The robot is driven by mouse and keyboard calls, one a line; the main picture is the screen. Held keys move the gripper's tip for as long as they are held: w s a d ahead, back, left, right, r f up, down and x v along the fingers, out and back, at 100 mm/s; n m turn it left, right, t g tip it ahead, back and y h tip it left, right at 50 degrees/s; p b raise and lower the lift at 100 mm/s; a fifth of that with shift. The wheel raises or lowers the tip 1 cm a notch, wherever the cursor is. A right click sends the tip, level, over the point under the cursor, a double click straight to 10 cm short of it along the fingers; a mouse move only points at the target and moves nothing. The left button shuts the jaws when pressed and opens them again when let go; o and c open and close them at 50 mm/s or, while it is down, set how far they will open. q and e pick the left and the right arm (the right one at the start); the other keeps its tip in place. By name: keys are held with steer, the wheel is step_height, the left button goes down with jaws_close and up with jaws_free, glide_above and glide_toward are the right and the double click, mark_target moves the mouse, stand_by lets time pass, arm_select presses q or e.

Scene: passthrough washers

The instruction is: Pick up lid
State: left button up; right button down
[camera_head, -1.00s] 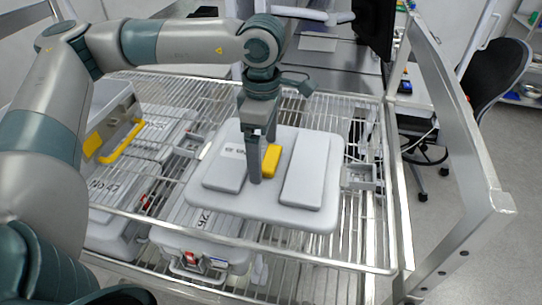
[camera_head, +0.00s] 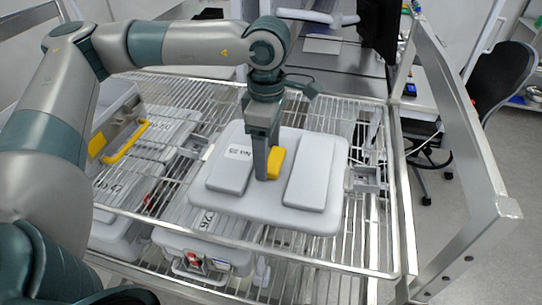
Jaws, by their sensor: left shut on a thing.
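The lid (camera_head: 310,172) is a light grey rounded plate with two raised pads, a paper label on the left pad and a yellow handle (camera_head: 275,163) in its middle. My left gripper (camera_head: 262,172) points down at the lid's centre and is shut on the yellow handle, hiding part of it. The lid looks roughly level above the wire rack. A grey box marked with a number (camera_head: 205,250) shows partly beneath it. My right gripper is not in view.
The wire rack (camera_head: 345,250) has a metal frame (camera_head: 455,150) on its right. More grey boxes, one with a yellow handle (camera_head: 125,142), sit at the left. A black chair (camera_head: 505,75) stands beyond the frame at the right.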

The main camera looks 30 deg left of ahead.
mark_target(271, 159)
arm_select(q)
steer(key=shift+r, duration=0.1)
steer(key=shift+r+b, duration=0.75)
steer(key=shift+r, duration=0.1)
steer(key=shift+d+r+b, duration=0.2)
steer(key=shift+r+b, duration=0.2)
steer(key=shift+r, duration=0.15)
steer(key=shift+d+r+b, duration=0.15)
steer(key=shift+r+b, duration=0.2)
steer(key=shift+r, duration=0.2)
steer(key=s+d+r+b, duration=0.3)
steer(key=d+r, duration=0.4)
steer(key=d, duration=0.3)
steer(key=shift+d+b, duration=0.3)
steer(key=shift+b, duration=0.45)
steer(key=shift+s, duration=0.1)
